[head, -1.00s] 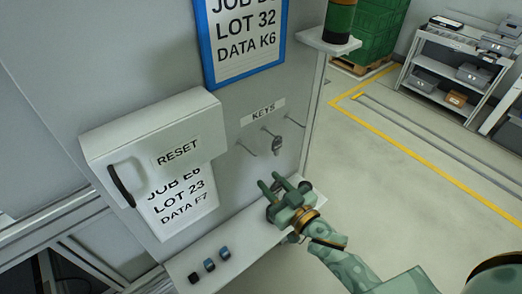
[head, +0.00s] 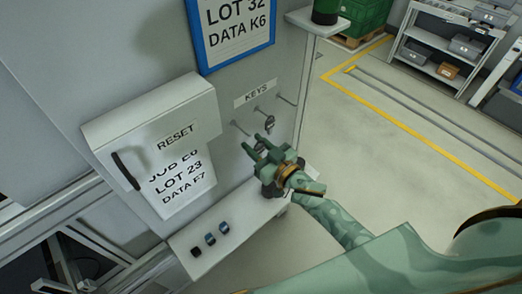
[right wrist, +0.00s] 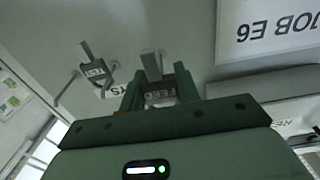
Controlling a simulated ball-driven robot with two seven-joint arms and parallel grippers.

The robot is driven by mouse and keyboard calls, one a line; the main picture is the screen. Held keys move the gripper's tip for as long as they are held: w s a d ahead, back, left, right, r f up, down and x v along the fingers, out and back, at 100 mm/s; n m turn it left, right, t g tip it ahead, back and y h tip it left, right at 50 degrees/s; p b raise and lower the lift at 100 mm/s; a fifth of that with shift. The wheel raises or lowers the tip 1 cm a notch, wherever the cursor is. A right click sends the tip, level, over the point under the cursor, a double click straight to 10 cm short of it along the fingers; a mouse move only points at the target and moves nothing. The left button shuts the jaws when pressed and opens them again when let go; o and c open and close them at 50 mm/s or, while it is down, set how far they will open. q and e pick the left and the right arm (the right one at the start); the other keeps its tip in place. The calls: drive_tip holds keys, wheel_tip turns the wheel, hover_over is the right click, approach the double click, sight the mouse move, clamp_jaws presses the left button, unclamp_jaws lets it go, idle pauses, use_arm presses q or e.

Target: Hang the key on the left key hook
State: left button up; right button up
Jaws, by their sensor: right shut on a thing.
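My right gripper (head: 259,146) is just below the left key hook (head: 238,129) in the head view. It is shut on a key with a tag reading FEED (right wrist: 160,96), seen between its fingers (right wrist: 158,90) in the right wrist view. The held key is mostly hidden in the head view, and I cannot tell whether it touches the left hook. Another key (head: 269,123) hangs on the middle hook (head: 264,109); its tag reads TEST (right wrist: 96,70). The right hook (head: 286,100) is bare. My left gripper is not in view.
The KEYS label (head: 256,93) is above the hooks. The RESET box (head: 150,120) with a handle stands out from the panel to the left. A ledge (head: 240,228) with several small knobs juts out below. Open floor lies to the right.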

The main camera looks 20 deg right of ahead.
sight(261, 152)
drive_tip(key=shift+f+b+x, duration=0.2)
drive_tip(key=shift+b+x, duration=1.05)
drive_tip(key=shift+x, duration=1.45)
drive_tip(key=shift+w+f, duration=0.15)
drive_tip(key=shift+f, duration=0.25)
drive_tip(key=o, duration=1.5)
drive_tip(key=shift+p+v, duration=1.7)
drive_tip(key=shift+v, duration=2.65)
drive_tip(key=shift+r, duration=0.15)
